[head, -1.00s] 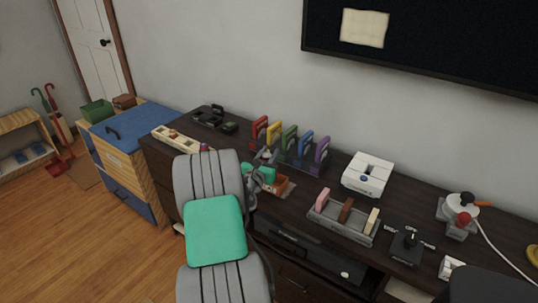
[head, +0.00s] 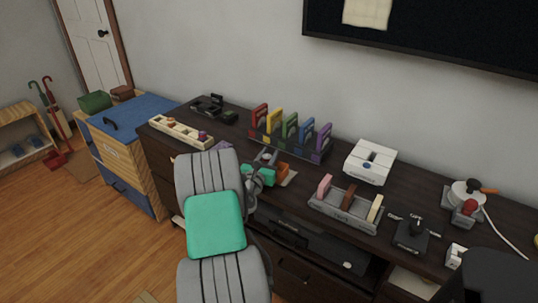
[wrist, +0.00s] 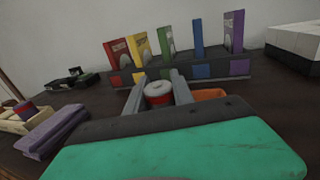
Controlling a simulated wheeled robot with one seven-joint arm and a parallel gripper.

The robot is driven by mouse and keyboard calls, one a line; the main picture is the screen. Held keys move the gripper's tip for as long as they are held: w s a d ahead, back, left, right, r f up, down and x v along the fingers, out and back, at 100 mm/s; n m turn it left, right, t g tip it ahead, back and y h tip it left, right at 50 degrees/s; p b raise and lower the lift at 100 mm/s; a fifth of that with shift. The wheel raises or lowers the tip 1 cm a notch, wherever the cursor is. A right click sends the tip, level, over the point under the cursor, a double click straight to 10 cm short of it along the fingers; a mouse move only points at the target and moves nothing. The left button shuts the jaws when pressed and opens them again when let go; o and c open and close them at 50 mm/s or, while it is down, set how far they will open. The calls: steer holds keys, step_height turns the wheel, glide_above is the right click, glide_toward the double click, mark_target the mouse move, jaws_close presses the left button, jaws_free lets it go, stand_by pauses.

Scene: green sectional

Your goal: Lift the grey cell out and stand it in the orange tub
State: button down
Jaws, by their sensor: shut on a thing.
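My gripper (wrist: 158,90) is shut on the grey cell (wrist: 158,88), a short upright cylinder with a pale grey top and a red band, held between the two grey fingers. In the head view my gripper (head: 266,158) is over the dresser, in front of the coloured rack, and the cell is hard to make out. The orange tub (wrist: 210,94) shows just right of the fingers in the wrist view, partly hidden by my gripper. It also shows in the head view (head: 283,169). The cell is apart from the tub; its height above the dresser is unclear.
A cream tray (head: 180,132) with cells lies to the left, with a lavender block (wrist: 55,132) near it. A rack of coloured upright pieces (head: 290,138) stands behind. A grey divided tray (head: 345,210) and a white box (head: 370,162) are to the right.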

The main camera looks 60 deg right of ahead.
mark_target(265, 161)
steer(key=c, duration=1)
jaws_free()
steer(key=a, duration=0.7)
steer(key=shift+s+a, duration=0.35)
steer(key=shift+a, duration=0.05)
